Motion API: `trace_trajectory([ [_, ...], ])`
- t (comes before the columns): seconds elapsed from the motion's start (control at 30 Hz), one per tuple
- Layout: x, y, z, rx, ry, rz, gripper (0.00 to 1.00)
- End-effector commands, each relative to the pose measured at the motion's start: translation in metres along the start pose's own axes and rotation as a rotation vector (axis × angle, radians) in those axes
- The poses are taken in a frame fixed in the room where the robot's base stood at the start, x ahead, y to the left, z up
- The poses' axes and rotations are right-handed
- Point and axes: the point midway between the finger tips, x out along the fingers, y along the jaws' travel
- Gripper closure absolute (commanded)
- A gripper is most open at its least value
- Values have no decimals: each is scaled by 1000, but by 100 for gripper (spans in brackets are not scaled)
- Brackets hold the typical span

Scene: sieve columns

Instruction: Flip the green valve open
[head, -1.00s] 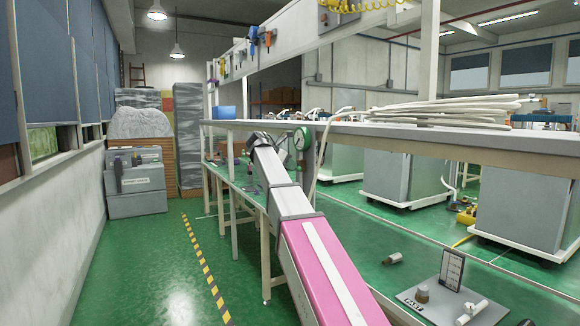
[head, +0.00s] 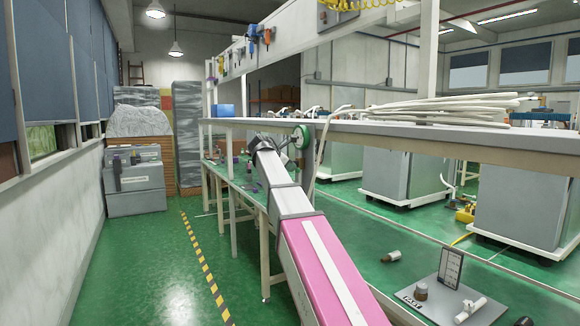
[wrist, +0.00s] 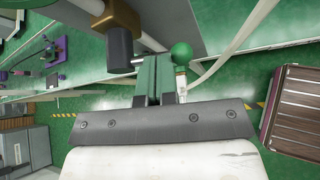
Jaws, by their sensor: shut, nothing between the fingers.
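The green valve shows in the head view as a round green part (head: 301,137) at the edge of the white shelf. In the wrist view a green ball (wrist: 181,53) on a pale stem, which looks like part of it, stands just right of my fingertips. My gripper (wrist: 155,62) is shut and empty, its greenish fingers together. The tips are close to the ball and a short metal rod; I cannot tell whether they touch. In the head view my gripper (head: 287,143) is small and partly hidden at the arm's end, beside the green part.
A dark cylinder (wrist: 121,47) under a bronze-coloured ring stands just left of my fingertips. A pale hose (wrist: 235,40) runs at the right. The white shelf (head: 400,129) carries coiled white tubing (head: 440,108). A green-topped bench (head: 235,180) lies below, with small items on it.

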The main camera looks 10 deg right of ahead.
Motion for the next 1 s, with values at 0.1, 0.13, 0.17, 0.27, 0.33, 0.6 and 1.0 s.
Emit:
trace_trajectory([
  [0.1,3,-5,-5,91,0,61,100],
  [0.13,4,-5,-6,115,0,78,100],
  [0.17,4,-6,-7,139,0,93,100],
  [0.27,6,-6,-10,219,0,146,100],
  [0.33,8,-6,-13,274,1,183,100],
  [0.6,15,-4,-23,486,1,326,100],
  [1.0,24,4,-36,782,0,525,100],
])
